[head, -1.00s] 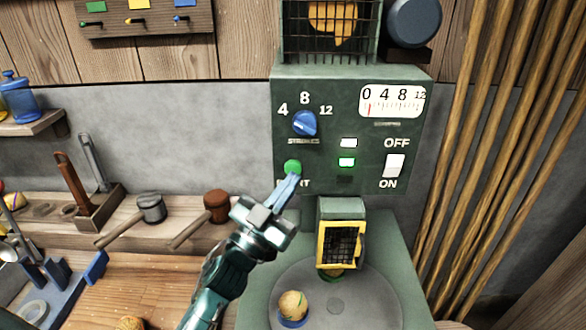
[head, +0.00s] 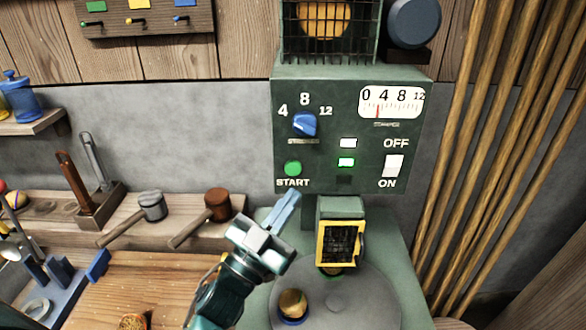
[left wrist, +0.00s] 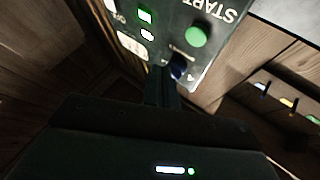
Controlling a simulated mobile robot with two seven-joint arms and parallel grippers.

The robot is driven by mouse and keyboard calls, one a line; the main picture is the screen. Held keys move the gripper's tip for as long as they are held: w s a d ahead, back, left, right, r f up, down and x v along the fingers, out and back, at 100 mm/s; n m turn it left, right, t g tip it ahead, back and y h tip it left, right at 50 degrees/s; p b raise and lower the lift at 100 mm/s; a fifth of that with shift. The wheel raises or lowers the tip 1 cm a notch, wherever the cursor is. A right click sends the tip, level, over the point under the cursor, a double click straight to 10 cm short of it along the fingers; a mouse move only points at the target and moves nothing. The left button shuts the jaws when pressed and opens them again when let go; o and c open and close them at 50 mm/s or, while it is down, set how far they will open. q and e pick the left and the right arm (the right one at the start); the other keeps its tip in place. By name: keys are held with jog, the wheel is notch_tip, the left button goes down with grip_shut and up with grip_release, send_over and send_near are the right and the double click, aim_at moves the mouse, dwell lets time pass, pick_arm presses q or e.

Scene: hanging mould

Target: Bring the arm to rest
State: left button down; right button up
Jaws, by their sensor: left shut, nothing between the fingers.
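My left gripper (head: 287,208) is shut and empty in the head view. It is in front of the green machine (head: 350,100), below the green START button (head: 292,168) and apart from it. In the left wrist view the START button (left wrist: 196,36) shows near the top, with the machine's panel tilted. The blue strokes knob (head: 305,124) and the white OFF/ON switch (head: 393,166) are on the same panel. A green lamp (head: 346,162) and a white lamp (head: 348,143) are lit. The dial (head: 391,102) has its red needle near 3. My right gripper is not in view.
A yellow-framed mesh guard (head: 340,243) stands over the round plate (head: 365,300), which bears a ball in a blue cup (head: 292,305). Two mallets (head: 150,207) (head: 217,206) lie on the shelf at left. Wooden poles (head: 480,130) line the right. Open air lies left of the panel.

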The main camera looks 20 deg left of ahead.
pick_arm(q)
jog(key=s+f+n+g+y, duration=0.1)
jog(key=s+f+g+y, duration=0.1)
jog(key=s+f, duration=0.3)
jog(key=s+f+n+g+y, duration=0.1)
jog(key=s+f+g, duration=0.4)
jog(key=f, duration=0.8)
jog(key=s+f+n+g+y, duration=0.2)
jog(key=s+f+g, duration=0.2)
jog(key=f, duration=0.5)
jog(key=shift+s+a+f+y, duration=0.1)
jog(key=shift+s+y, duration=0.05)
jog(key=shift+s, duration=0.3)
jog(key=shift+s+f+y, duration=0.1)
jog(key=shift+s+y, duration=0.05)
jog(key=shift+s, duration=0.3)
jog(key=shift+s+f, duration=0.15)
jog(key=shift+s, duration=0.05)
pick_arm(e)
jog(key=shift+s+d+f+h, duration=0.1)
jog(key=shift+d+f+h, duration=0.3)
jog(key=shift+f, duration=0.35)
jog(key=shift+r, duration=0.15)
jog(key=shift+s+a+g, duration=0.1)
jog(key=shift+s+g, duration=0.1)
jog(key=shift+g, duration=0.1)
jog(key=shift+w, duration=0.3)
